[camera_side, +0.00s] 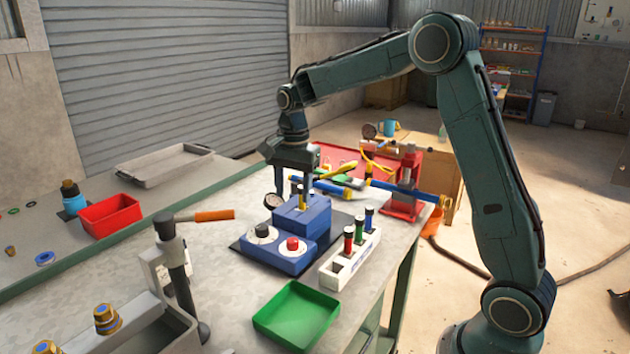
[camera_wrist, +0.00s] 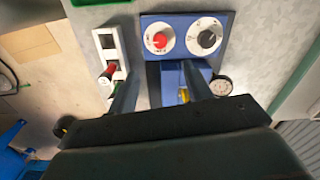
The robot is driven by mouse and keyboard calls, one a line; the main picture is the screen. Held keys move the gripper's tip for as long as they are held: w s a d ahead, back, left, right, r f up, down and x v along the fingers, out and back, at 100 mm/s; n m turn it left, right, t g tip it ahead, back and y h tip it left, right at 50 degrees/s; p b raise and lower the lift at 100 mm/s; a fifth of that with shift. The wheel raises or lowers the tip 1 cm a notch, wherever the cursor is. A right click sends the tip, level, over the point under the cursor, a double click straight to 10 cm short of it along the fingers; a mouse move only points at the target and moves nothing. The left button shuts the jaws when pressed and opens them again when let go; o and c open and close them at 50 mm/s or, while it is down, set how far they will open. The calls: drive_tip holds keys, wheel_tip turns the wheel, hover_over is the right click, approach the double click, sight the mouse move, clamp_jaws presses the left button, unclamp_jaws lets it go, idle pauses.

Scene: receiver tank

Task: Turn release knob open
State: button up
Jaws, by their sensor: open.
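A blue control box (camera_side: 290,262) on the bench carries two knobs. One is a red knob (camera_side: 292,243), also in the wrist view (camera_wrist: 160,41). The other is a black knob on a white dial (camera_side: 262,231), also in the wrist view (camera_wrist: 207,39). The labels are too small to read, so I cannot tell which is the release knob. My gripper (camera_side: 294,190) points down with its fingers apart, over the taller blue block (camera_side: 312,219) behind the knobs. In the wrist view my gripper (camera_wrist: 160,72) has nothing held between its fingers and is apart from both knobs.
A small yellow part (camera_side: 302,202) stands on the blue block, close to my fingers. A round gauge (camera_side: 272,201) is beside the block. A white rack (camera_side: 348,262) with coloured plugs stands to the right. A green tray (camera_side: 296,316) is in front.

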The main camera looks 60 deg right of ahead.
sight(293, 240)
drive_tip(key=f, duration=1.3)
drive_tip(key=shift+w, duration=0.2)
drive_tip(key=shift+c, duration=0.4)
drive_tip(key=c, duration=0.9)
